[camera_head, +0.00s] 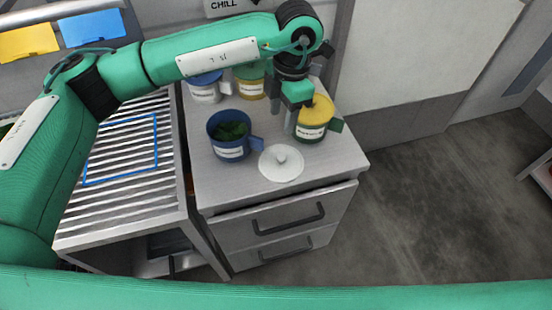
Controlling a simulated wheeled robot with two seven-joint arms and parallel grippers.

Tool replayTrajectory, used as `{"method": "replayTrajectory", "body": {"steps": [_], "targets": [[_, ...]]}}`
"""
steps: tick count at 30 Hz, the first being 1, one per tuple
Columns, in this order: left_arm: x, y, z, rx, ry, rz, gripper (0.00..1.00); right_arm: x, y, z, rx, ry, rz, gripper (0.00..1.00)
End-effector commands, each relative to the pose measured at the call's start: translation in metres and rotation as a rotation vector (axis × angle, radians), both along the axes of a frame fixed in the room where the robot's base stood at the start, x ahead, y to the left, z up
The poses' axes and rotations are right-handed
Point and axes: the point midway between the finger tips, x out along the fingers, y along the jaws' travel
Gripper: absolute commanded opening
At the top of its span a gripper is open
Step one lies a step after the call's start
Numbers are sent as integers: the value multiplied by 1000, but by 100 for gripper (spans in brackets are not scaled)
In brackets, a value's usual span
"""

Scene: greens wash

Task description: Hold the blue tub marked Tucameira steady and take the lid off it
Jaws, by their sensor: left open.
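A blue tub (229,148) with a side handle and a white label stands upright on the grey cabinet top. It is open, with dark green leaves inside; its label is too small to read. A round white lid (281,165) with a knob lies flat on the cabinet top, just right of the tub and apart from its rim. My left gripper (286,108) is open and points down, right of the blue tub and close to the yellow-lidded green tub (311,129). I cannot tell whether it touches that tub. My right gripper is not in view.
A slatted rack (110,190) with a blue outline lies left. Drawers (285,222) face front; floor at right is clear.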

Motion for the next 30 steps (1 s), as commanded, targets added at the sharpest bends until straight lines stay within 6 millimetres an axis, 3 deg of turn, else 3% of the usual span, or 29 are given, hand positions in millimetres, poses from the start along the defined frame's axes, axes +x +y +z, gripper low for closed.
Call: {"method": "replayTrajectory", "body": {"steps": [9,20,25,30], "targets": [[-5,5,-59,-1,6,0,47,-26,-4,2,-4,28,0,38],[-7,2,-92,-4,6,-1,47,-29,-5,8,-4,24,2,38],[-8,0,-118,-3,6,1,47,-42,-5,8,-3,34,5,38],[-8,0,-130,-7,3,-1,47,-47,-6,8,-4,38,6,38]]}}
